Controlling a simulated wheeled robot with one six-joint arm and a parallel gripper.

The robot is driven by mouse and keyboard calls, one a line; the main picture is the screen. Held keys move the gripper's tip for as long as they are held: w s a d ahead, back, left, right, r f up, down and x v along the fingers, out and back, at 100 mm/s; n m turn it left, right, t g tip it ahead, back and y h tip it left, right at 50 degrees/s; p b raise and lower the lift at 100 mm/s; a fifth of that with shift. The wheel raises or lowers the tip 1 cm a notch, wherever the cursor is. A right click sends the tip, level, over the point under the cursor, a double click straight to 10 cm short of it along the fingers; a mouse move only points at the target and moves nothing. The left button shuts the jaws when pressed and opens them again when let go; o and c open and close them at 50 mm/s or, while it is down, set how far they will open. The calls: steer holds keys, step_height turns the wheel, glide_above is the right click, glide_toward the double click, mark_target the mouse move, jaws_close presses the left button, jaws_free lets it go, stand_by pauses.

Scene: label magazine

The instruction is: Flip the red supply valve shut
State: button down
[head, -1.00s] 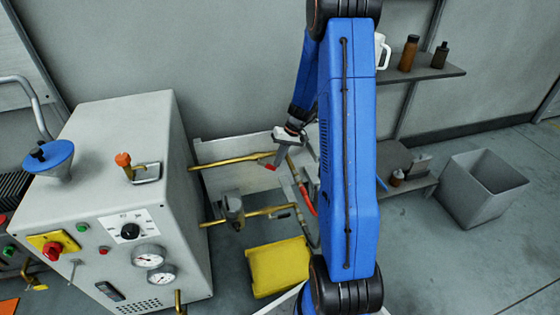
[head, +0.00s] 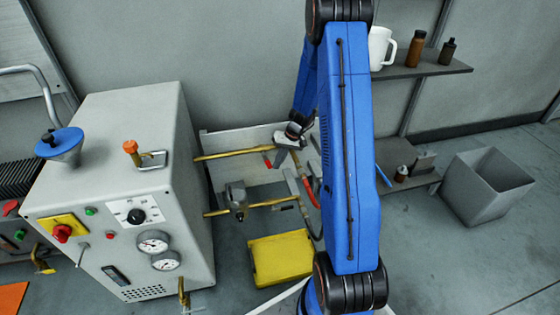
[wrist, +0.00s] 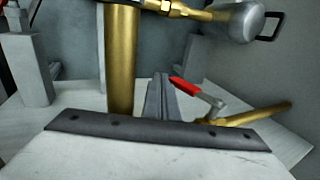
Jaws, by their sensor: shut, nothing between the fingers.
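The red supply valve lever (head: 267,162) is small and sits near the right end of the upper brass pipe (head: 232,153), beside the grey cabinet. In the wrist view the red lever (wrist: 186,85) slants up and left from a small grey stem above a brass pipe (wrist: 255,113). My gripper (head: 279,160) is at the pipe's end, just right of the lever. In the wrist view my gripper (wrist: 161,78) has its grey fingers together, with their tips left of the lever's red end. I cannot tell whether they touch it.
A thick brass pipe (wrist: 122,60) stands close on the left in the wrist view. A grey valve body (wrist: 233,22) is at the top. The cabinet (head: 135,110) is at left, a yellow box (head: 282,259) below, and a shelf (head: 430,68) and grey bin (head: 487,187) at right.

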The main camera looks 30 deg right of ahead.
steer(key=shift+a+f, duration=0.25)
steer(key=shift+a, duration=0.05)
steer(key=shift+f, duration=0.1)
steer(key=shift+w, duration=0.1)
stand_by(0.4)
steer(key=v, duration=1.7)
